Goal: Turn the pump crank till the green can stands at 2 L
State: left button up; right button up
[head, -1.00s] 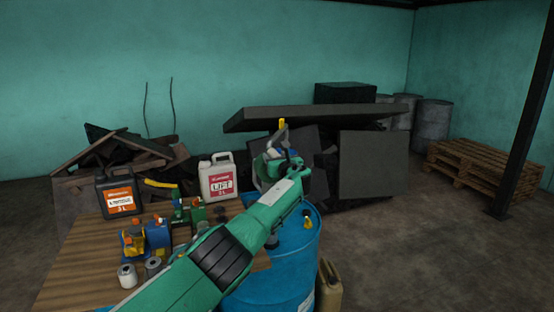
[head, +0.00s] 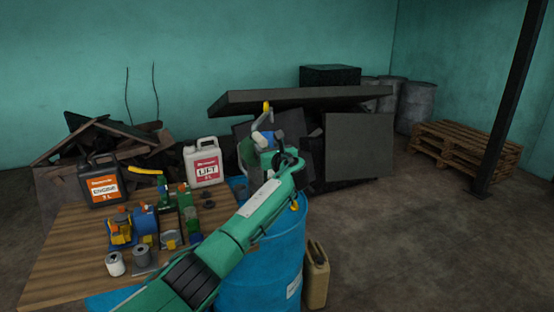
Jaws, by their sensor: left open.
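The pump crank (head: 266,114) stands above the blue drum with its yellow grip upright. My left gripper (head: 280,150) is open, just below and right of the crank, partly hidden by its own wrist. I cannot tell whether it touches the crank. A dark green vessel (head: 246,154), probably the green can, shows behind and left of the gripper. Its front is partly covered, and no level can be read on it. The blue drum (head: 262,265) stands under my forearm. My right gripper is not in view.
A wooden table (head: 60,262) at left holds a black engine oil jug (head: 104,182), a white LIFT jug (head: 203,162) and several small parts. A tan jerrycan (head: 315,275) stands right of the drum. Dark panels (head: 358,150) lie behind.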

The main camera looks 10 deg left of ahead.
pick_arm(q)
jog(key=b+v, duration=0.2)
jog(key=v, duration=0.5)
dwell(1.4)
